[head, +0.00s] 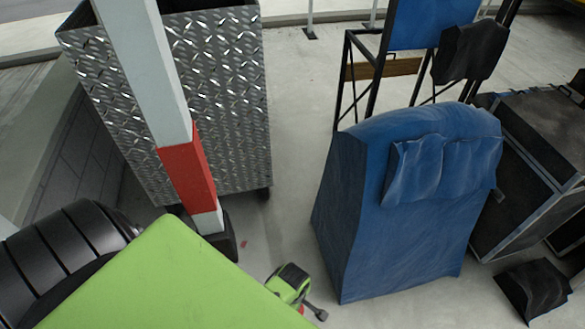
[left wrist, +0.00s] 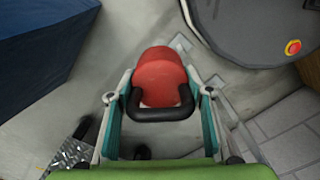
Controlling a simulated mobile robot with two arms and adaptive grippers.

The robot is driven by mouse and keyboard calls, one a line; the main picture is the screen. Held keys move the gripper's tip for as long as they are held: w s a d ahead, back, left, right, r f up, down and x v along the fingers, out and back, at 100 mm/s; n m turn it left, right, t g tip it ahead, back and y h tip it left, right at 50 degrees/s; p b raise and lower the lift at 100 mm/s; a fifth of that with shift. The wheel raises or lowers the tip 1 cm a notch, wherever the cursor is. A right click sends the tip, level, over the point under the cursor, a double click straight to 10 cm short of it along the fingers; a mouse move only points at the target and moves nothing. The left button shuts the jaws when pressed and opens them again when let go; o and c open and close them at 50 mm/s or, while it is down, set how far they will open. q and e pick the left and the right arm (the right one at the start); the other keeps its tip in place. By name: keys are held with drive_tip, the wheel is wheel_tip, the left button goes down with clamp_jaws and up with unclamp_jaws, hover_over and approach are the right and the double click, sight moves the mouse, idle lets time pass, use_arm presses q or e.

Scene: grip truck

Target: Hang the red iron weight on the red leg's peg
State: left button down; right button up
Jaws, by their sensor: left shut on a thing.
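In the left wrist view, my left gripper (left wrist: 158,96) is shut on the red iron weight (left wrist: 160,74) by its black handle (left wrist: 160,112). The weight's red body lies beyond the handle, between the teal fingers. The red leg (head: 187,178) is in the head view, a pale post with a red band, left of centre. I cannot make out its peg. The leg does not show clearly in the left wrist view. The left fingers and the weight are not clear in the head view. My right gripper is in neither view.
A diamond-plate metal box (head: 225,105) stands behind the red leg. A blue covered object (head: 400,225) stands right of centre, with dark cases (head: 535,125) beyond it. A small green and black object (head: 290,283) shows at bottom centre. Bare floor lies between leg and blue object.

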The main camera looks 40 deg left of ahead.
use_arm(q)
drive_tip(key=shift+w, duration=0.1)
idle(0.3)
drive_tip(key=c, duration=1.1)
unclamp_jaws()
drive_tip(key=shift+o, duration=0.7)
drive_tip(key=shift+f, duration=0.1)
drive_tip(key=shift+s+f, duration=0.1)
drive_tip(key=shift+s, duration=0.15)
wheel_tip(320, 180, up, 12)
drive_tip(key=shift+w+r, duration=0.1)
